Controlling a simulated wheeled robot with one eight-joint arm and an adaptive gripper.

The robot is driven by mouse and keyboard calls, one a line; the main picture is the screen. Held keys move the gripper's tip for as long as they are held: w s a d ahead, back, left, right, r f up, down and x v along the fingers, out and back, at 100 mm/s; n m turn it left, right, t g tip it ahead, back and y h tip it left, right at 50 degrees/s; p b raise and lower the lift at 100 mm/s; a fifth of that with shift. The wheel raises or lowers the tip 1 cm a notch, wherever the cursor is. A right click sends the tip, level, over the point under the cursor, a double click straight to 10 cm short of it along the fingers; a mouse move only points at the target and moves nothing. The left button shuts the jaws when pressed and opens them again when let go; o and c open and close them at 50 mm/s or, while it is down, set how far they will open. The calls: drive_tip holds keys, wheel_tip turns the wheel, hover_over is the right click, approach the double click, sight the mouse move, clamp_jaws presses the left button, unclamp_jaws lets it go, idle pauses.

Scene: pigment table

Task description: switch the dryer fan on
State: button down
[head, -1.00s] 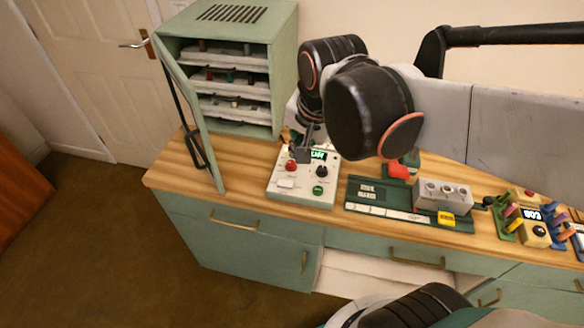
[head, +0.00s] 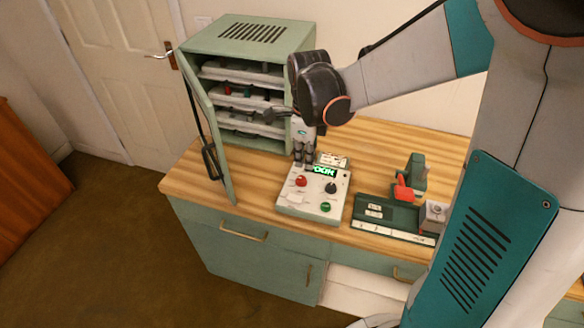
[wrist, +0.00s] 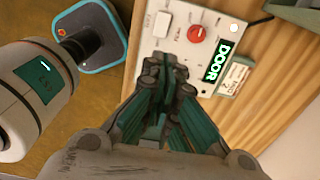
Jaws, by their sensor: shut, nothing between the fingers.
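The dryer cabinet (head: 232,48) is a green box with trays inside, and its front door (head: 212,140) stands open. A pale control box (head: 285,207) on the worktop carries a red knob (head: 301,181), a black knob (head: 331,188), a green button (head: 325,207), a white switch (head: 296,198) and a lit display (head: 324,170). In the wrist view the display (wrist: 217,61) reads DOOR; the red knob (wrist: 196,34) and white switch (wrist: 162,24) also show. My gripper (head: 304,163) is shut and empty, pointing down at the box's back edge. Contact cannot be told.
A dark green tray (head: 370,232) with a red-and-green item (head: 405,188) lies right of the box. A small card (wrist: 235,76) lies beside the display. A drawer (head: 360,290) below is pulled out. My arm hides the worktop's right side.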

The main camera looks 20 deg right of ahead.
sight(304, 202)
drive_tip(key=shift+f, duration=0.15)
wheel_tip(304, 202, down, 14)
drive_tip(key=b, duration=0.4)
drive_tip(key=shift+b, duration=0.3)
drive_tip(key=shift+d+f+b, duration=0.1)
drive_tip(key=shift+f+b, duration=0.2)
drive_tip(key=shift+b, duration=0.1)
drive_tip(key=shift+s+r, duration=0.1)
drive_tip(key=shift+r, duration=0.2)
drive_tip(key=shift+r+p, duration=0.6)
